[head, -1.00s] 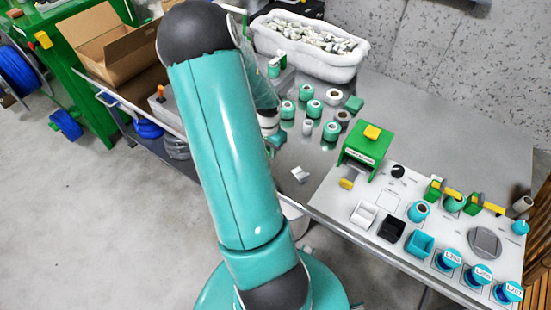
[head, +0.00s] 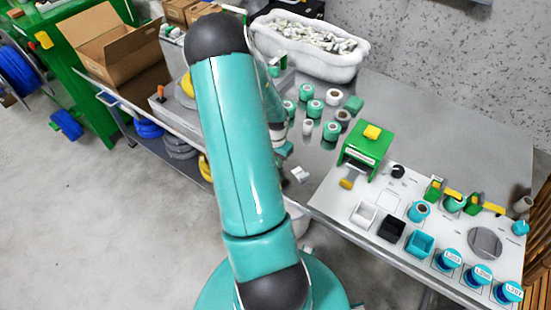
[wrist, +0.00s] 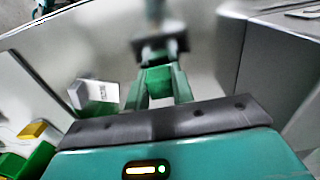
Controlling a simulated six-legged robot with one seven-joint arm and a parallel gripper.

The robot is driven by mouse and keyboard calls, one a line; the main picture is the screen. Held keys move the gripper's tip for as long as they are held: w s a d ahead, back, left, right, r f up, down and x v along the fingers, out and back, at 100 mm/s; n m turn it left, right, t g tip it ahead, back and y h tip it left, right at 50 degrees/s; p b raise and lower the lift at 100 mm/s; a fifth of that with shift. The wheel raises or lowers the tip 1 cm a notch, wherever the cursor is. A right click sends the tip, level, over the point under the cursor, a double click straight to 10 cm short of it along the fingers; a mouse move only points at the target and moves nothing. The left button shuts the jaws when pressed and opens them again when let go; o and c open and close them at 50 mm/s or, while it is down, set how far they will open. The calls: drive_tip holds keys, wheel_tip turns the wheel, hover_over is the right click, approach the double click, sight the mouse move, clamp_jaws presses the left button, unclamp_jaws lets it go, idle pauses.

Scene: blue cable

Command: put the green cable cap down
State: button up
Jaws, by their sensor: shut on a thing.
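In the wrist view my gripper (wrist: 159,96) is shut on a small green piece, the green cable cap (wrist: 160,80), between its two green fingers. The cap is over the grey metal table top; I cannot tell whether it touches it. A blurred grey block shows just beyond the cap. In the head view my teal arm hides most of the gripper, and I cannot make out the cap there. My wrist (head: 281,145) shows at the arm's right side, near the table's front edge.
A small white block (wrist: 98,94) lies left of the gripper in the wrist view and also on the table (head: 299,174). Teal and white spools (head: 331,130) stand behind it. A green press (head: 365,148) and control panel are to the right. A white tub (head: 310,52) stands behind.

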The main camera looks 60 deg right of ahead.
drive_tip(key=shift+a+f, duration=0.1)
drive_tip(key=shift+f, duration=0.2)
